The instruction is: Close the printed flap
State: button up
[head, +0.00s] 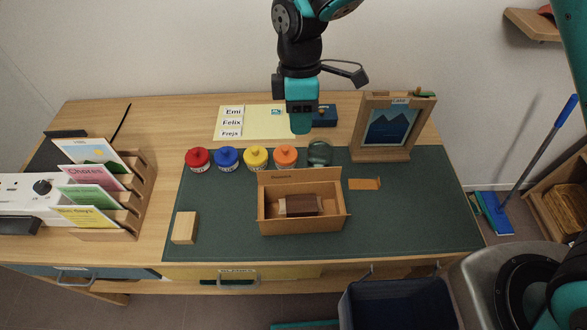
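An open cardboard box (302,226) sits on the dark green desk mat (400,220). Its back flap (298,181) stands up and carries small dark print at its upper left. A dark brown block with a lighter end (300,206) lies inside the box. My gripper (301,122) hangs pointing down behind the box, above the back of the desk near the orange and dark green pots. It appears apart from the flap. Its fingers overlap in this view, so its opening is hidden, and nothing shows held in it.
Several lidded paint pots (227,159) stand in a row behind the box. A wooden picture frame (386,130) stands at the back right. A wooden block (184,228) and an orange tag (364,184) lie on the mat. A card rack (125,190) stands left. The mat's right side is clear.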

aim_at(299, 170)
jog(key=s+f, duration=0.1)
jog(key=f, duration=0.3)
jog(key=f+p, duration=0.1)
jog(key=f, duration=0.4)
jog(key=s+f+p, duration=0.1)
jog(key=f, duration=0.3)
jog(key=shift+s+f, duration=0.15)
jog(key=shift+s, duration=0.15)
grip_shut()
jog(key=shift+a, duration=0.25)
jog(key=shift+d, duration=0.2)
